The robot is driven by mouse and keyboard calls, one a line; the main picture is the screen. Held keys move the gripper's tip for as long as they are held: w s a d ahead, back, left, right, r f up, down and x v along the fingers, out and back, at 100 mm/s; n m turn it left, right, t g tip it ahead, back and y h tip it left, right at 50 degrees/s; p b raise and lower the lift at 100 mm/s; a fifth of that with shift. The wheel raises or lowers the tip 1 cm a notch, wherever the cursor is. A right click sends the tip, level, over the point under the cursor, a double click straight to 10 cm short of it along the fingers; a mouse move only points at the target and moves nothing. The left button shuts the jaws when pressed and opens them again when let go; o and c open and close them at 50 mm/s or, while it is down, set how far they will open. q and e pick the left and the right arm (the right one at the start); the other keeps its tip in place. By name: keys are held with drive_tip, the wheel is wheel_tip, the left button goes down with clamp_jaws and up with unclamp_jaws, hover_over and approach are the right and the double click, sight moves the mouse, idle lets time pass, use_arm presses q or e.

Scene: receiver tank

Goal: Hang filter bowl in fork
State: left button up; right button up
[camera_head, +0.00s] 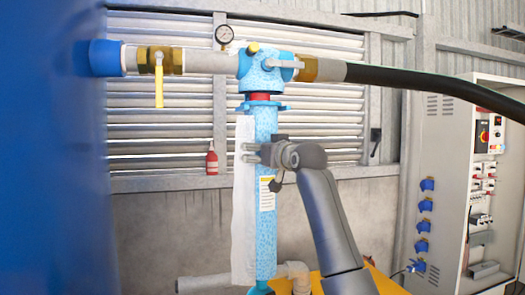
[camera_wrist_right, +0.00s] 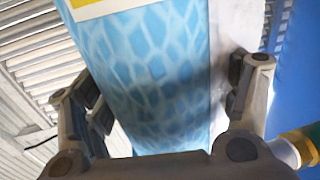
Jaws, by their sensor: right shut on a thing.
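The filter bowl (camera_head: 265,215) is a long, mottled light-blue cylinder with a yellow-and-white label and a flange at its top. It stands upright below the light-blue filter head (camera_head: 259,72), with a red ring (camera_head: 262,97) between them. My right gripper (camera_head: 250,153) is shut on the bowl's upper part, coming from the right. In the right wrist view the bowl (camera_wrist_right: 150,85) fills the space between the fingers (camera_wrist_right: 165,95). I cannot make out the fork for certain. My left gripper is not in view.
A grey pipe with a yellow-handled valve (camera_head: 158,85) and a gauge (camera_head: 224,34) runs left of the head; a black hose (camera_head: 420,80) runs right. A white strip (camera_head: 243,210) is behind the bowl. A control cabinet (camera_head: 465,180) stands right; a blue surface (camera_head: 50,180) fills the left.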

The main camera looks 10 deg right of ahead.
drive_tip(key=shift+s+r, duration=0.15)
drive_tip(key=shift+r, duration=0.25)
drive_tip(key=o, duration=1.4)
drive_tip(key=shift+c, duration=0.2)
drive_tip(key=shift+o, duration=1.8)
drive_tip(key=shift+s, duration=0.3)
drive_tip(key=shift+f, duration=0.1)
drive_tip(key=shift+w+f, duration=0.1)
